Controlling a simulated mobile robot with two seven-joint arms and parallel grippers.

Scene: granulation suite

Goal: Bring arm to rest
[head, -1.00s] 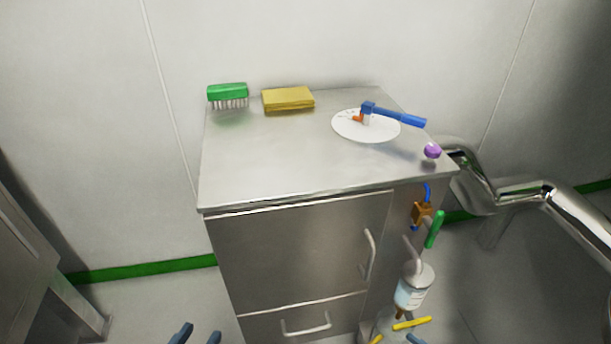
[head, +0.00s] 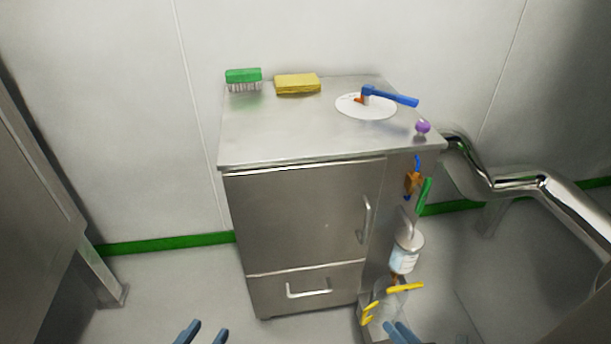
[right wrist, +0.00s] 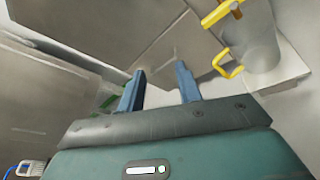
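My left gripper (head: 204,331) shows at the bottom edge of the head view, its two blue fingertips apart with nothing between them. My right gripper (head: 400,331) is at the bottom edge further right, just below the yellow-handled clear vessel (head: 390,304) in the picture. In the right wrist view the right gripper (right wrist: 160,72) has its two blue fingers apart and empty. The vessel's yellow handle (right wrist: 228,64) is beyond them to the right, apart from the fingers. Most of both arms is out of view.
A steel cabinet (head: 300,215) carries a green brush (head: 243,76), yellow sponge (head: 298,84), white disc (head: 352,108) with a blue-handled tool (head: 392,97), and purple knob (head: 422,127). A labelled bottle (head: 404,258) hangs at its side. A steel pipe (head: 520,185) is right. Floor left is clear.

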